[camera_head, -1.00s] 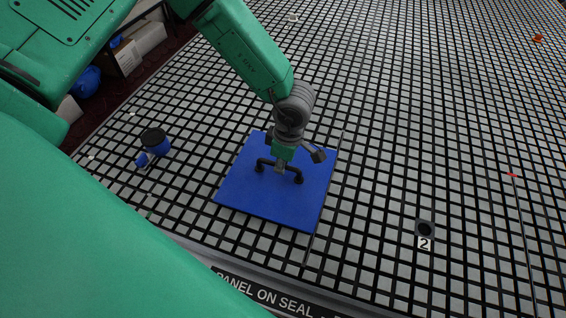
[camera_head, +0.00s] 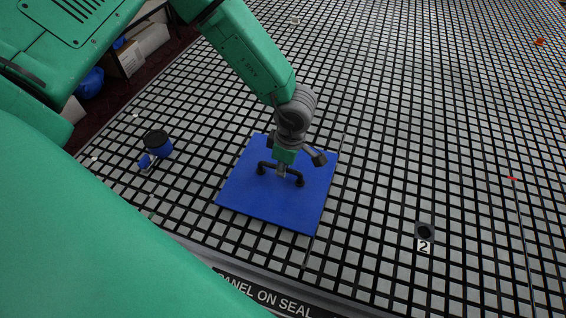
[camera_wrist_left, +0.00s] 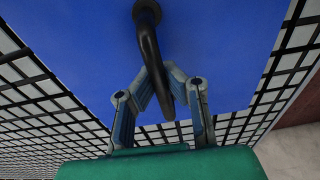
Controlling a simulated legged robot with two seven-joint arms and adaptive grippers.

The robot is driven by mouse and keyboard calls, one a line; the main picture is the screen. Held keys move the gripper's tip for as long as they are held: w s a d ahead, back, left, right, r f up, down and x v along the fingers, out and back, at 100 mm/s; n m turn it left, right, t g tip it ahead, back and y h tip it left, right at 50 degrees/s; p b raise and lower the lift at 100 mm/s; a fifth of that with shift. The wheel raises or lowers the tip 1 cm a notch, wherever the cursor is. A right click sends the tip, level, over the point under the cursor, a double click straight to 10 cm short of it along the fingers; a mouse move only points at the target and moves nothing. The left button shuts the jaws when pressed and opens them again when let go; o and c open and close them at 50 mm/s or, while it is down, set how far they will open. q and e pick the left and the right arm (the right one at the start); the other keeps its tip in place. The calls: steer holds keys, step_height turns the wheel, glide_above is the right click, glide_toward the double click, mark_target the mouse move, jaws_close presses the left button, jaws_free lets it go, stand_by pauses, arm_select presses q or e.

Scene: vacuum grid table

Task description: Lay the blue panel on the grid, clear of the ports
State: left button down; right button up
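The blue panel (camera_head: 255,205) is a flat square with a black bar handle (camera_head: 268,166) on top. It is level over the left front part of the grid table (camera_head: 385,180). I cannot tell if its underside touches the grid all round. My left gripper (camera_head: 281,171) is above the panel's middle, with its fingers closed on the handle. The left wrist view shows the fingertips (camera_wrist_left: 167,80) on both sides of the bar (camera_wrist_left: 150,45). A dark round port (camera_head: 425,232) marked 2 is to the right, apart from the panel. Any port under the panel is hidden. My right gripper is out of view.
A blue fitting with a black top (camera_head: 157,142) stands on the grid left of the panel. A thin rod with a red tip (camera_head: 512,178) is at the right. A small orange thing (camera_head: 540,42) is far right. The grid between panel and port 2 is clear.

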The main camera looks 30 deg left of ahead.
mark_target(291, 170)
arm_select(q)
steer(key=shift+d, duration=0.4)
steer(key=shift+d+f, duration=0.15)
steer(key=shift+d, duration=0.05)
steer(key=shift+a+f, duration=0.3)
steer(key=shift+a, duration=0.05)
steer(key=c, duration=1.6)
jaws_free()
steer(key=shift+a+f, duration=0.1)
steer(key=shift+a, duration=0.05)
steer(key=shift+c, duration=0.2)
steer(key=shift+d, duration=0.25)
steer(key=r, duration=1)
steer(key=shift+w+d+r+b, duration=0.25)
steer(key=shift+d+r+b, duration=0.05)
steer(key=shift+d, duration=0.1)
steer(key=shift+d+r, duration=0.25)
steer(key=shift+r, duration=0.4)
